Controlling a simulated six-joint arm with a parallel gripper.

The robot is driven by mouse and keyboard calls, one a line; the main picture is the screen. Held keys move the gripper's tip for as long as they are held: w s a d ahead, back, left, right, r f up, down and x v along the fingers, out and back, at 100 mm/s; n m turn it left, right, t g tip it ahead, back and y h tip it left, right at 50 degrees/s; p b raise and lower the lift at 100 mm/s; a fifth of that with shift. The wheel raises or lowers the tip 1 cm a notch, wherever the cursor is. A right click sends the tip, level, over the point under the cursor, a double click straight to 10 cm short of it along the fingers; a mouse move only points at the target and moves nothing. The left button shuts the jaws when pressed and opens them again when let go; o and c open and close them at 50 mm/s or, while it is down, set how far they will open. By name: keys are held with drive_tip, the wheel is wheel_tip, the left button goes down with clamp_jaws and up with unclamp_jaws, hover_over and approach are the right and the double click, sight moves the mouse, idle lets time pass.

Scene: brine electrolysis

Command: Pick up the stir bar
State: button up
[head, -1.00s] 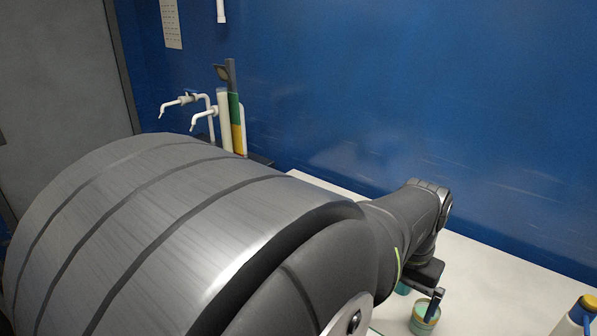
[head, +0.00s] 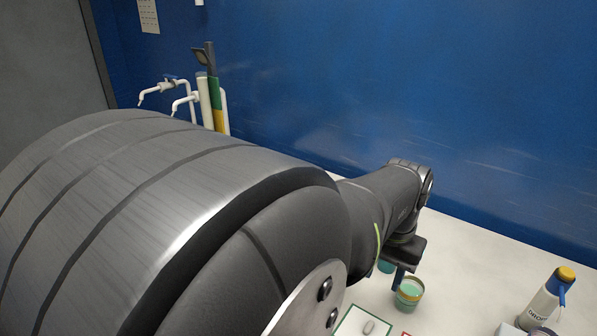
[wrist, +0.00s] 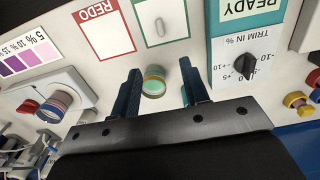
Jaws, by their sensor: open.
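The stir bar is a small pale grey capsule lying on a white card with a green border. It shows at the bottom edge of the head view (head: 369,327) and at the top of the wrist view (wrist: 160,27). My gripper (wrist: 159,68) is open and empty, its two dark blue fingers spread apart. In the wrist view the stir bar lies beyond the fingertips, apart from them. A small jar of green liquid (wrist: 153,82) appears between the fingers there. In the head view the gripper hangs beside that jar (head: 408,295), partly hidden by my wrist.
A red-bordered REDO card (wrist: 103,33) lies beside the green-bordered card (wrist: 172,10). A TRIM IN % dial panel (wrist: 243,55) and a unit with a round knob (wrist: 52,105) flank the gripper. A dropper bottle (head: 543,300) stands at right on the white bench (head: 470,265).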

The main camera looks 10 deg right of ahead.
sight(371, 322)
drive_tip(key=f, duration=1.7)
drive_tip(key=shift+w+d+f, duration=0.2)
drive_tip(key=shift+w+d, duration=0.2)
clamp_jaws()
